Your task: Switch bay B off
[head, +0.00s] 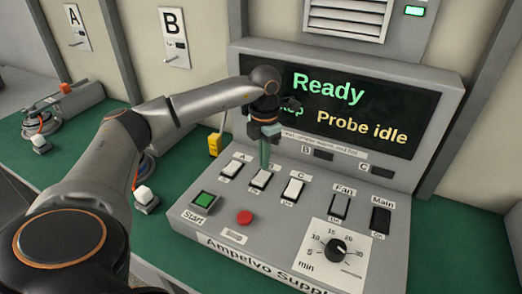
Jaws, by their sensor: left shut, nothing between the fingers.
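The control console (190,226) has a sloped panel with a row of rocker switches. The white switch A (232,168) and the white switch C (292,189) carry letter labels. Between them is a white rocker (260,178), the bay B switch by its place in the row; its letter is hidden behind my fingers. My left gripper (265,163) points down just above and behind this rocker, with its fingers shut and empty. I cannot tell whether it touches the rocker. My right gripper is out of view.
The screen (420,110) reads "Ready" and "Probe idle", partly covered by my left arm. Dark Fan (340,207) and Main (381,221) rockers, a timer knob (335,250), a green Start button (204,200) and a red button (244,217) share the panel. A yellow object (214,144) stands left.

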